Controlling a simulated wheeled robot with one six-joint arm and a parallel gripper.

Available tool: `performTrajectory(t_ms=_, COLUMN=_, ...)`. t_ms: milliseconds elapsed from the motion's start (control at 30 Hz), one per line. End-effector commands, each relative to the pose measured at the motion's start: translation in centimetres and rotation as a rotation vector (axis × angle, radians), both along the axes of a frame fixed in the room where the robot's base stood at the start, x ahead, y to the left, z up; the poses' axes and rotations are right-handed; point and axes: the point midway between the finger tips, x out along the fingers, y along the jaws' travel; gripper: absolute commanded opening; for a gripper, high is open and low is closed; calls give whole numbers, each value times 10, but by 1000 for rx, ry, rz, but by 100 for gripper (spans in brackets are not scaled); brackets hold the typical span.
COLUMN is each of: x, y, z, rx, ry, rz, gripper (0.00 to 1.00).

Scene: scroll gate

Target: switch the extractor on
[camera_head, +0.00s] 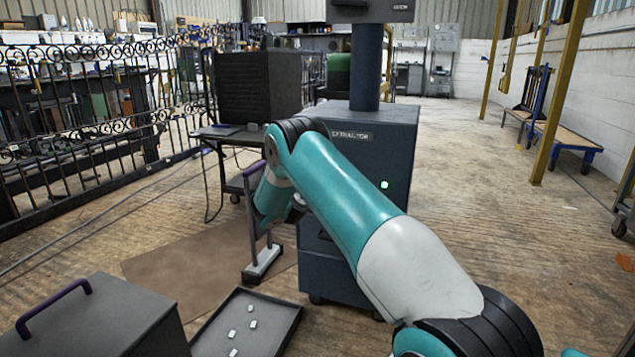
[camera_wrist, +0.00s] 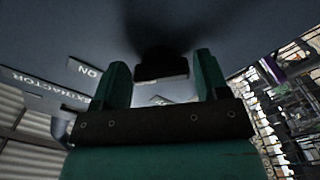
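The extractor (camera_head: 402,133) is a dark blue cabinet with a column, marked with an "EXTRACTOR" label (camera_head: 352,135). A small green light (camera_head: 384,184) glows on its front. In the wrist view my gripper (camera_wrist: 161,60) faces a dark blue surface with its two teal fingers spread. A dark block (camera_wrist: 161,72), perhaps the switch, shows between the fingers; I cannot tell whether they touch it. An "ON" label (camera_wrist: 86,70) is left of the fingers. In the head view my arm hides the gripper.
A grey box with a purple handle (camera_head: 90,318) and a shallow tray (camera_head: 275,318) holding small white pieces are at the lower left. A purple-topped upright post (camera_head: 252,215) stands left of my arm. The floor at right is mostly clear.

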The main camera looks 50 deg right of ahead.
Motion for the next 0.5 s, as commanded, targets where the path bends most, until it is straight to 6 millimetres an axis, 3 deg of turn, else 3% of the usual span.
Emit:
performTrajectory(t_ms=67, x=0, y=0, z=0, rx=0, ry=1, rz=0, gripper=85)
performTrajectory(t_ms=333, x=0, y=1, z=1, rx=-2, ry=0, rz=2, gripper=85)
performTrajectory(t_ms=500, x=-5, y=15, z=1, rx=0, ry=3, rz=3, gripper=85)
